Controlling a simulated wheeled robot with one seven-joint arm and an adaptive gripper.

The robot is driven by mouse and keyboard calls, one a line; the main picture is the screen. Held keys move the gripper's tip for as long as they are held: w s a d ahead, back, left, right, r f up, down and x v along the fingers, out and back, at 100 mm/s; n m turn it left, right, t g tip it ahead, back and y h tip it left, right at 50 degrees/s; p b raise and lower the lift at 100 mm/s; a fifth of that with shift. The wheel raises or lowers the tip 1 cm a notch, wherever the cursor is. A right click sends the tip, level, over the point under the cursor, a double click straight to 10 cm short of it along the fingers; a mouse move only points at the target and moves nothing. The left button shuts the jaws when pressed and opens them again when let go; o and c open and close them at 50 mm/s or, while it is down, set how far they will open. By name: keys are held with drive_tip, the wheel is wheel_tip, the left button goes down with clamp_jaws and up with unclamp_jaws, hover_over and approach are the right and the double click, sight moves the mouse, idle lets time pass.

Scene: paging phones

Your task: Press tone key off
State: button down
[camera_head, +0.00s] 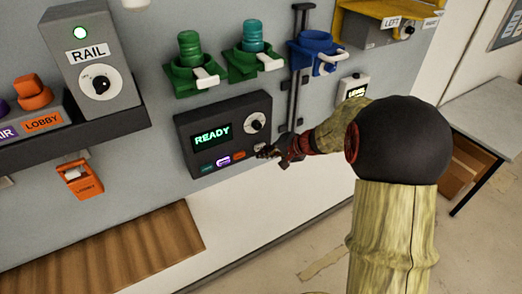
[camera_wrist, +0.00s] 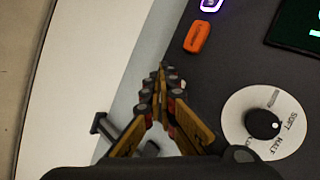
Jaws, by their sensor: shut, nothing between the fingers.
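A dark panel box (camera_head: 187,135) on the grey wall has a screen (camera_head: 211,135) reading READY. A row of small keys runs along its lower edge: a green key (camera_head: 207,167), a purple-white lit key (camera_head: 223,161) and an orange key (camera_head: 239,156). The lit key (camera_wrist: 211,4) and orange key (camera_wrist: 197,37) also show in the wrist view. I cannot read which one is the tone key. My gripper (camera_head: 262,152) is shut and empty at the panel's lower right, just right of the orange key. Its fingertips (camera_wrist: 163,70) hide what lies behind them; I cannot tell whether they touch.
A dial (camera_head: 254,122) sits above my gripper; in the wrist view the dial (camera_wrist: 265,122) reads SOFT and HALF. A vertical dark rail (camera_head: 294,85) and a small white box (camera_head: 353,86) are to the right. Green holders (camera_head: 190,75) hang above. A table (camera_head: 490,115) stands far right.

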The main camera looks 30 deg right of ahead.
drive_tip(key=s+b, duration=0.3)
drive_tip(key=s, duration=0.3)
idle(0.6)
idle(0.4)
drive_tip(key=s+a+f+n+g+h+b, duration=0.1)
drive_tip(key=s+a+n+g, duration=0.2)
drive_tip(key=s, duration=0.5)
drive_tip(key=s+a+f+g+b, duration=0.1)
drive_tip(key=s+a+g, duration=0.1)
drive_tip(key=s+a, duration=0.45)
drive_tip(key=s+a+r+n+t+h+b, duration=0.1)
drive_tip(key=s+a+r+n+h+b, duration=0.2)
drive_tip(key=s, duration=0.6)
drive_tip(key=shift+s+a+r+n+t+b, duration=0.4)
drive_tip(key=shift+a+r+n+b, duration=1)
drive_tip(key=shift+n, duration=0.9)
